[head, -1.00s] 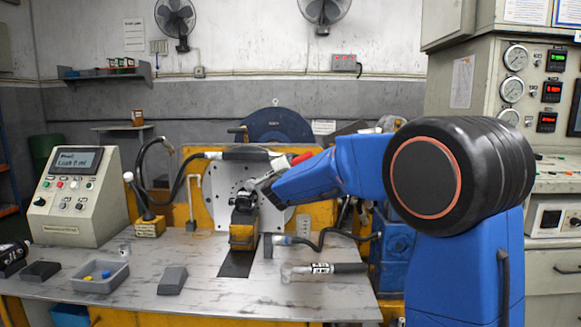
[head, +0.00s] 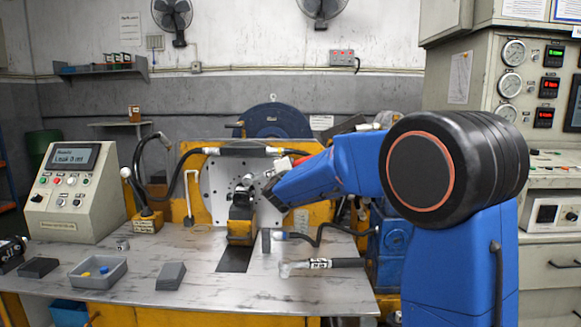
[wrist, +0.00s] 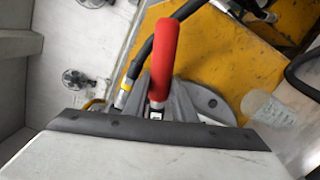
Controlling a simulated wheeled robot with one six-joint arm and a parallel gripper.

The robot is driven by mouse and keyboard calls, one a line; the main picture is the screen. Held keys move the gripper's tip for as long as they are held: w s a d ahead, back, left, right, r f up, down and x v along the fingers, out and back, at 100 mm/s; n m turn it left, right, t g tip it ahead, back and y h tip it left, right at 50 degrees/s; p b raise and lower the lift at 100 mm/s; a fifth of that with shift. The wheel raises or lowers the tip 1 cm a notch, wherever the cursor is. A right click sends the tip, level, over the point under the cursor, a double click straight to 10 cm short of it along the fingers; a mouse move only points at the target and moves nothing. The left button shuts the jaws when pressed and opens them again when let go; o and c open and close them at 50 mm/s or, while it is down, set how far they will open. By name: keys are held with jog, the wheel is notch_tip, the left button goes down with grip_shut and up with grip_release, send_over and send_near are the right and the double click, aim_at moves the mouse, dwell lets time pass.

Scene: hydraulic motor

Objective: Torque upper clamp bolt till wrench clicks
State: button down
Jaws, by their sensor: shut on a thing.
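My gripper (head: 268,190) is at the end of the blue arm, right beside the dark clamp (head: 240,205) in front of the round metal flange plate (head: 214,188). In the wrist view a red handle (wrist: 165,58) rises from just beyond the pale gripper body; it joins a metal shank at its lower end. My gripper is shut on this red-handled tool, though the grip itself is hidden. The red handle shows only as a small patch in the head view (head: 301,159). The upper clamp bolt cannot be made out; gripper and clamp cover that spot.
A black-handled tool (head: 322,264) lies on the workbench (head: 200,298). A grey tray (head: 98,281) holds blue and yellow pieces. A grey block (head: 171,277) and the console (head: 75,195) stand left. Black hoses run around the yellow frame (head: 190,160). The front of the bench is mostly bare.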

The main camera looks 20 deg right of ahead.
jog(key=shift+w+d+f+m, duration=0.1)
jog(key=shift+d+f+m, duration=0.2)
jog(key=shift+d, duration=0.05)
dwell(0.3)
jog(key=shift+d+f+m, duration=0.2)
jog(key=shift+f+m, duration=0.5)
jog(key=shift+f, duration=0.25)
jog(key=shift+f, duration=0.15)
jog(key=shift+d+f+m, duration=0.15)
jog(key=shift+f+m, duration=0.55)
jog(key=shift+f, duration=0.35)
jog(key=shift+f, duration=0.2)
jog(key=shift+r, duration=0.4)
dwell(0.5)
jog(key=shift+s, duration=0.3)
